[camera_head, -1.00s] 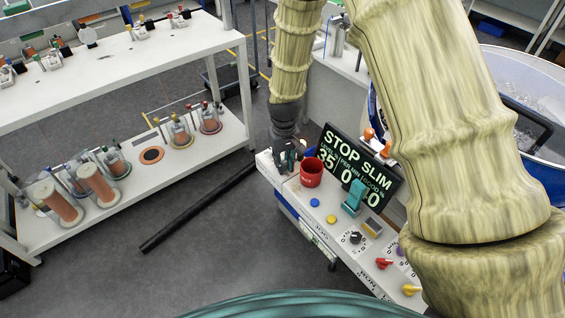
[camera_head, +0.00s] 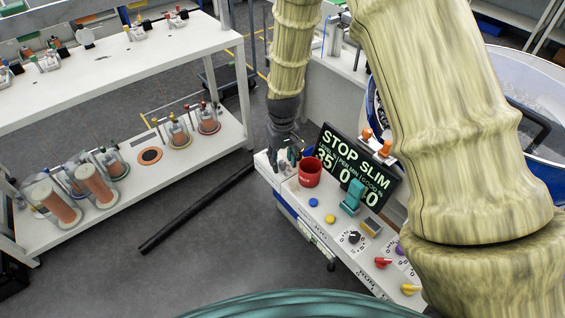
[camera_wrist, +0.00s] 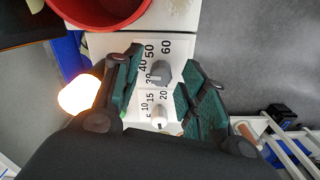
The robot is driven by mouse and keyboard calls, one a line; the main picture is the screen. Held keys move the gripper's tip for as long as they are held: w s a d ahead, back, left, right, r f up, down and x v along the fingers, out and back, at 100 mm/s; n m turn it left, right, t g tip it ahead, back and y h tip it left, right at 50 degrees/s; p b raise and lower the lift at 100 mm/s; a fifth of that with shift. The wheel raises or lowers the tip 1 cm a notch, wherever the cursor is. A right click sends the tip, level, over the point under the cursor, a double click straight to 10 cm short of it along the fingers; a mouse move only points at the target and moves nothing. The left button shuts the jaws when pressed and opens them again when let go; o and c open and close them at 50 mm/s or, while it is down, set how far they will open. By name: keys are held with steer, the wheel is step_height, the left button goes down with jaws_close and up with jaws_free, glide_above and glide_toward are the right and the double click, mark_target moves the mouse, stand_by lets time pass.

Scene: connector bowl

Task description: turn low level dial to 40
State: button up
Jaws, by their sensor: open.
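A grey dial (camera_wrist: 161,72) is on the white panel (camera_wrist: 113,44) in the wrist view, with 40, 50 and 60 readable around it. A smaller white dial (camera_wrist: 159,116) sits below it, with 5, 10, 15 and 20. I cannot read either setting surely. My gripper (camera_wrist: 158,62) is open, its green-padded fingers on either side of the grey dial in this view. I cannot tell their height above it or whether they touch it. In the head view my gripper (camera_head: 284,168) is over the console's far left end and hides the dials there.
Buttons, a teal part (camera_head: 351,196) and a black knob (camera_head: 356,237) are nearer on the console. A shelf (camera_head: 219,155) stands left, across open floor.

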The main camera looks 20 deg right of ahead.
mark_target(283, 162)
step_height(283, 162, up, 11)
stand_by(0.5)
steer(key=shift+s+f, duration=0.1)
